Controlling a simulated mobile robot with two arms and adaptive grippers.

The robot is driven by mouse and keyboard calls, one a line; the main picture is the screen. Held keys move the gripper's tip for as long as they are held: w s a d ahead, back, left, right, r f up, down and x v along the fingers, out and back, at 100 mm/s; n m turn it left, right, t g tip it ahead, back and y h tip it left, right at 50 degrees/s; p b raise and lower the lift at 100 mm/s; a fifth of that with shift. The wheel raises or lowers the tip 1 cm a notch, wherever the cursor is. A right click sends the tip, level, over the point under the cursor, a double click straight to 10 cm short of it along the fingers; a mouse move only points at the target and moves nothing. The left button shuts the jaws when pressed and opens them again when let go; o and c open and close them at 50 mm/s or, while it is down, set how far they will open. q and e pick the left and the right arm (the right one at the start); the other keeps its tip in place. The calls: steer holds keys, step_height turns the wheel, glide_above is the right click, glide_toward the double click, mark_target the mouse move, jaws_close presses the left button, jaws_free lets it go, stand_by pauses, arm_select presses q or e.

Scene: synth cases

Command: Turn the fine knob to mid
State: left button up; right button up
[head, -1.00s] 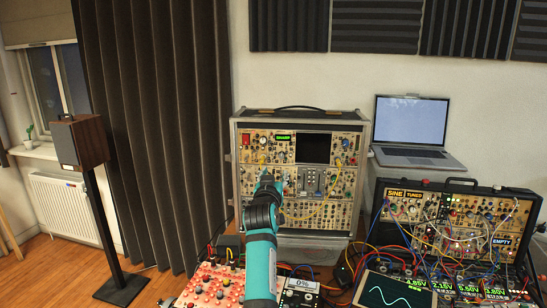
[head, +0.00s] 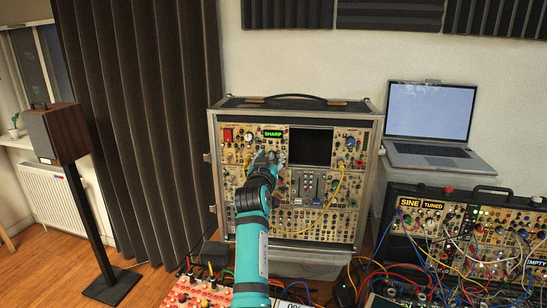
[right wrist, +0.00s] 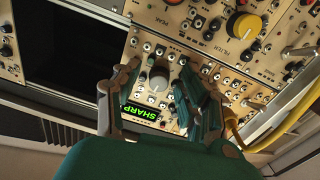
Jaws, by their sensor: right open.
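The tall modular case (head: 290,235) stands against the wall, its panel full of knobs and jacks. A small display (head: 273,134) near its top reads SHARP in green. It shows upside down in the right wrist view (right wrist: 140,114). A grey round knob (right wrist: 158,78) sits beside that display; I cannot read a label that marks it as the fine knob. My right gripper (head: 263,157) is at the panel just below the display. In the right wrist view its fingers (right wrist: 158,70) are spread, one on each side of the grey knob, with gaps showing. My left gripper is out of view.
A yellow-capped knob (right wrist: 245,26) is nearby. A laptop (head: 432,125) and a second synth case (head: 395,188) stand to the right. A speaker (head: 53,133) stands left.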

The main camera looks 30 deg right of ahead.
mark_target(272, 121)
steer(key=shift+s+a+r, duration=0.15)
steer(key=shift+a+r, duration=0.05)
steer(key=shift+a, duration=0.05)
steer(key=shift+d, duration=0.1)
jaws_close()
steer(key=shift+n, duration=0.7)
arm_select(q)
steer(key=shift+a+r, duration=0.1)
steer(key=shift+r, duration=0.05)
arm_select(e)
steer(key=shift+f, duration=0.1)
jaws_free()
steer(key=shift+r, duration=0.35)
step_height(272, 121, up, 9)
steer(key=shift+r, duration=0.2)
